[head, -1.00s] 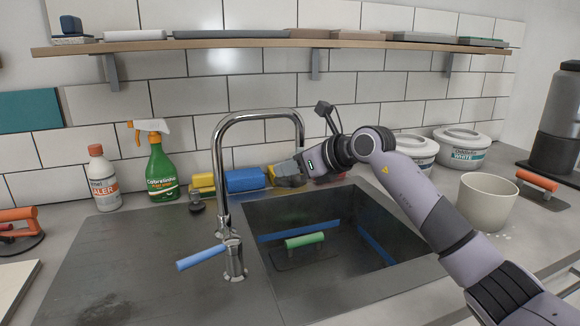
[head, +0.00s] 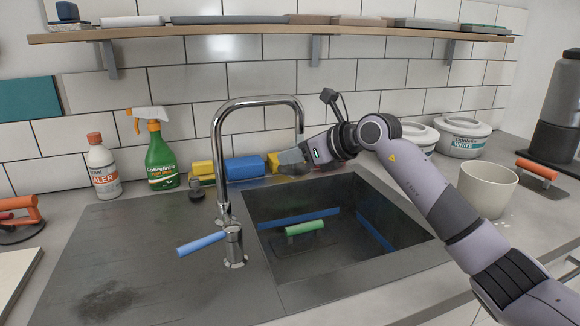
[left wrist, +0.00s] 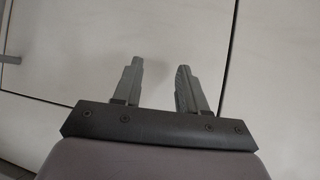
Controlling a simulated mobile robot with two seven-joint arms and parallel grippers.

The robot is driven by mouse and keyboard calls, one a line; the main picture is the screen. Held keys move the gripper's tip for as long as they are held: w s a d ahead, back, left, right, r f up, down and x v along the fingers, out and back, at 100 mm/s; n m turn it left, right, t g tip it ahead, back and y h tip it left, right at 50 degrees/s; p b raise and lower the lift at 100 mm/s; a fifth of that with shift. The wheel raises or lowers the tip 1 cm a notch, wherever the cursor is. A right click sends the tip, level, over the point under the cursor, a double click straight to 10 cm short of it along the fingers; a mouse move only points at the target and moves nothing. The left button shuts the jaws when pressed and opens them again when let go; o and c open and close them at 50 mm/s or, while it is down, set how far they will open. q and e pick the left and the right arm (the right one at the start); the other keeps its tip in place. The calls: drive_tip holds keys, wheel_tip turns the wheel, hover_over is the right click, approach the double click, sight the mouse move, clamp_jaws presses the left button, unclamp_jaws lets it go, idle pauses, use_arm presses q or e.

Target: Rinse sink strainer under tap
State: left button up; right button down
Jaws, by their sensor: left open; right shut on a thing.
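The chrome tap (head: 222,150) arches over the left edge of the dark sink (head: 290,262), its blue lever (head: 202,243) pointing left. I cannot pick out a strainer for certain. A dark plate with a green handle (head: 304,227) lies in the sink. A small dark knob-like piece (head: 196,188) stands left of the tap. My left gripper (left wrist: 157,85) is open and empty before pale panels.
Yellow and blue blocks (head: 245,168) line the wall behind the sink. A green spray bottle (head: 160,160) and a white bottle (head: 102,170) stand left. A beige pot (head: 487,190) and white tubs (head: 462,137) stand right.

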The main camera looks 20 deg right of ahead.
sight(281, 170)
drive_tip(key=shift+w+a, duration=0.3)
drive_tip(key=shift+a, duration=0.1)
drive_tip(key=shift+s+d, duration=0.1)
drive_tip(key=shift+d, duration=0.05)
drive_tip(key=shift+s+d, duration=0.3)
drive_tip(key=shift+d, duration=0.05)
drive_tip(key=s+a, duration=0.1)
drive_tip(key=s, duration=0.1)
drive_tip(key=s+a, duration=0.4)
drive_tip(key=shift+s+b, duration=0.15)
drive_tip(key=shift+b, duration=0.25)
idle(0.4)
drive_tip(key=shift+r, duration=0.1)
idle(1.1)
drive_tip(key=s+a+r+p, duration=0.1)
drive_tip(key=s+a+r, duration=0.2)
drive_tip(key=s+r, duration=0.1)
idle(0.4)
